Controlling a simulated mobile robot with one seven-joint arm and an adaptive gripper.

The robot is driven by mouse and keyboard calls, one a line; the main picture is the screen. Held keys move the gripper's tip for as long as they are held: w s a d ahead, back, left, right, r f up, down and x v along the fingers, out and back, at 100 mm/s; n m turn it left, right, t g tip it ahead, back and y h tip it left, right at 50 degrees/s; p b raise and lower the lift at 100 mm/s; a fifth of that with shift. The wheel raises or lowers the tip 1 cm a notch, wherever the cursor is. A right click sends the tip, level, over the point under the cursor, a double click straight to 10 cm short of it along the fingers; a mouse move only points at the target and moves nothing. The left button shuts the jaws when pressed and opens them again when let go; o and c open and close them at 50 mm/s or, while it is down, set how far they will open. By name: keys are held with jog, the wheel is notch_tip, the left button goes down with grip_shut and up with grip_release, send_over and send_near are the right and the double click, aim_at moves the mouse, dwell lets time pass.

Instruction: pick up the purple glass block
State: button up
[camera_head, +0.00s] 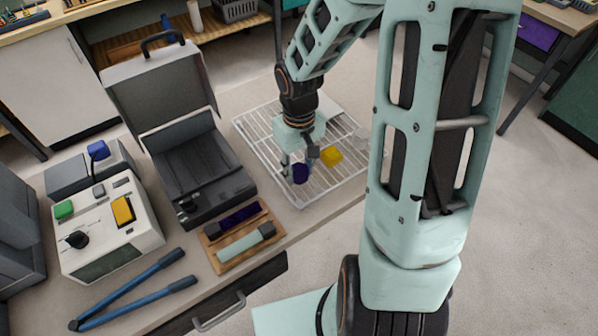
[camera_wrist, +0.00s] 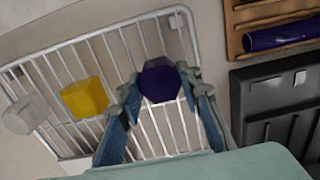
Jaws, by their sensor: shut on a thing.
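The purple glass block (camera_head: 300,174) is at the front left part of the white wire rack (camera_head: 330,196). My gripper (camera_head: 302,165) reaches down over the rack and its fingers are shut on the block. In the wrist view the purple block (camera_wrist: 160,80) sits between the two fingertips of my gripper (camera_wrist: 158,88), with the rack's bars behind it. I cannot tell whether the block touches the rack.
A yellow block (camera_head: 331,156) and a clear block (camera_wrist: 24,115) are on the rack. An open black case (camera_head: 200,170) stands left of the rack. A wooden tray (camera_head: 242,258) with a purple rod and a pale rod lies in front.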

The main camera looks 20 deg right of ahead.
jog(key=c, duration=0.4)
jog(key=shift+r, duration=0.1)
